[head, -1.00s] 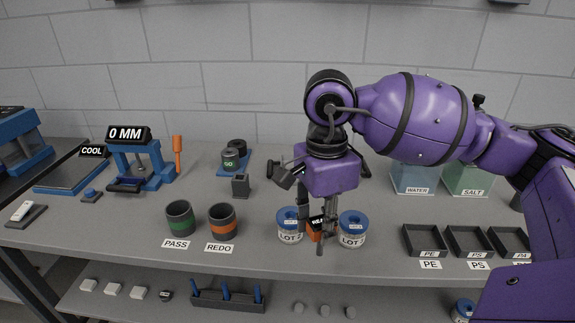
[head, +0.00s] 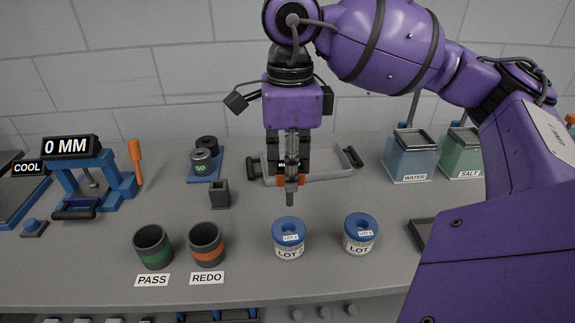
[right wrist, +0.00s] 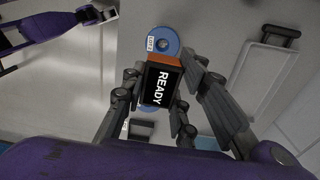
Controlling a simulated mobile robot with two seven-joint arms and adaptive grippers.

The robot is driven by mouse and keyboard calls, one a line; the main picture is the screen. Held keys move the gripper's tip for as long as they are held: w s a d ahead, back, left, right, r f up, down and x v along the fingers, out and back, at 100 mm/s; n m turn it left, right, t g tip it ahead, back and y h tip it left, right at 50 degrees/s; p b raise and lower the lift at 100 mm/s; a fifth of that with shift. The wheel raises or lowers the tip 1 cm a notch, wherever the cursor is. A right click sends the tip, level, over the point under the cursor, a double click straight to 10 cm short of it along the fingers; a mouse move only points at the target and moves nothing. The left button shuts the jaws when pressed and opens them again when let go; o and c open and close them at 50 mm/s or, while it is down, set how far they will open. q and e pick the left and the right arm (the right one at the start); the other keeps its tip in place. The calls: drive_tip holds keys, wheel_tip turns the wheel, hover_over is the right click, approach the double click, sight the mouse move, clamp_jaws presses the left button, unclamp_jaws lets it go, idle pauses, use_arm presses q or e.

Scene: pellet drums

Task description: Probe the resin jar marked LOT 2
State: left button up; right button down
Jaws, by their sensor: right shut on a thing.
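My right gripper (head: 289,178) points down and is shut on an orange and black probe (right wrist: 162,85). The probe's screen reads READY in the right wrist view. Its thin tip hangs above the bench, behind the left jar in the head view and apart from it. Two white jars with blue lids stand upright: the left jar (head: 289,240) and the right jar (head: 360,236). The left label looks like LOT 2; the right digit is unclear. A blue lid (right wrist: 163,44) shows beside the probe. My left gripper (right wrist: 97,14) is small at the wrist view's top left; its jaws are unclear.
A grey tray (head: 328,176) lies behind the probe. PASS (head: 153,247) and REDO (head: 207,245) cups stand left of the jars. WATER (head: 410,157) and SALT (head: 460,153) tanks stand back right. A dark tray (head: 420,232) is partly hidden by my right arm.

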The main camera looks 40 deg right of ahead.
sight(289, 205)
drive_tip(key=shift+w+f, duration=0.1)
drive_tip(key=shift+f, duration=0.3)
drive_tip(key=shift+f+b, duration=0.5)
drive_tip(key=shift+f, duration=0.15)
drive_tip(key=shift+f+b, duration=1.1)
drive_tip(key=shift+f, duration=0.8)
use_arm(q)
wheel_tip(289, 205, down, 3)
drive_tip(key=shift+d+r, duration=0.1)
drive_tip(key=shift+w+r, duration=0.1)
drive_tip(key=shift+w, duration=0.15)
drive_tip(key=shift+s+f, duration=0.25)
drive_tip(key=shift+f, duration=0.05)
drive_tip(key=shift+w+r, duration=0.15)
drive_tip(key=shift+s+f+b, duration=0.3)
drive_tip(key=shift+f, duration=0.15)
use_arm(e)
drive_tip(key=shift+f, duration=0.4)
